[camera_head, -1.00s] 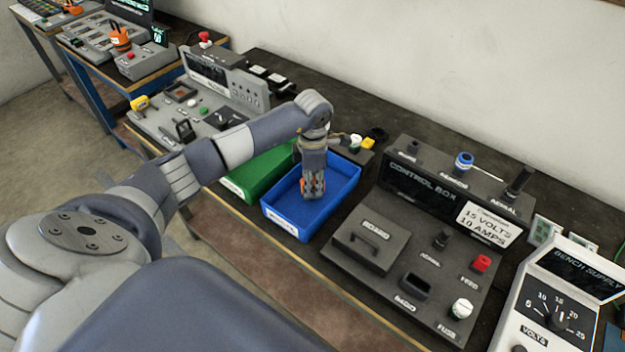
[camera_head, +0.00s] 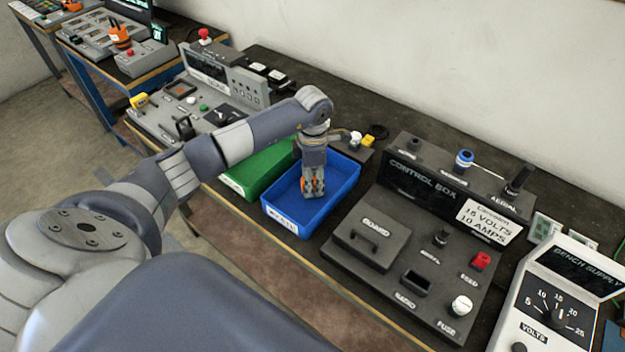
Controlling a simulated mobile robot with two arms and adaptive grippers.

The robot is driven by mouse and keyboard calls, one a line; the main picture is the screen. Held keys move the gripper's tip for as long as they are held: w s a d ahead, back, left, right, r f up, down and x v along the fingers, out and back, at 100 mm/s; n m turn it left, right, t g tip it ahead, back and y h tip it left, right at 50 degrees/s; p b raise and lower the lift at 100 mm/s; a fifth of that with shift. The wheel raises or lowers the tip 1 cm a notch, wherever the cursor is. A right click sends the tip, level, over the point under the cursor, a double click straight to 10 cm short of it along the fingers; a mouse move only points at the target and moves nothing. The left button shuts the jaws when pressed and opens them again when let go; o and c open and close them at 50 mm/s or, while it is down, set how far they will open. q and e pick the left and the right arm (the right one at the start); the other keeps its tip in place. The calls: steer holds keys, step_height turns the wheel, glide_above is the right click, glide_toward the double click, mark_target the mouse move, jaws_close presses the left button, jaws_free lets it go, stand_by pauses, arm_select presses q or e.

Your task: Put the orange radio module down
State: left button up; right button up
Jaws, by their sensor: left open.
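My left gripper (camera_head: 313,190) points down inside the blue tray (camera_head: 340,200), near its floor, and is open. A small orange part, likely the orange radio module (camera_head: 303,184), shows at the left side of the fingers, low in the tray. Most of it is hidden by the gripper, so I cannot tell whether it touches the tray floor or the fingers. My right gripper is not in view.
A green tray (camera_head: 258,168) stands just left of the blue one. The control box (camera_head: 425,190) with its knobs and sockets stands to the right, and the bench supply (camera_head: 560,300) beyond it. A grey panel (camera_head: 185,110) lies to the left. The wall is behind.

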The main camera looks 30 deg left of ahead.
arm_select(q)
step_height(320, 180, up, 11)
steer(key=b, duration=0.3)
steer(key=shift+r, duration=0.15)
stand_by(0.4)
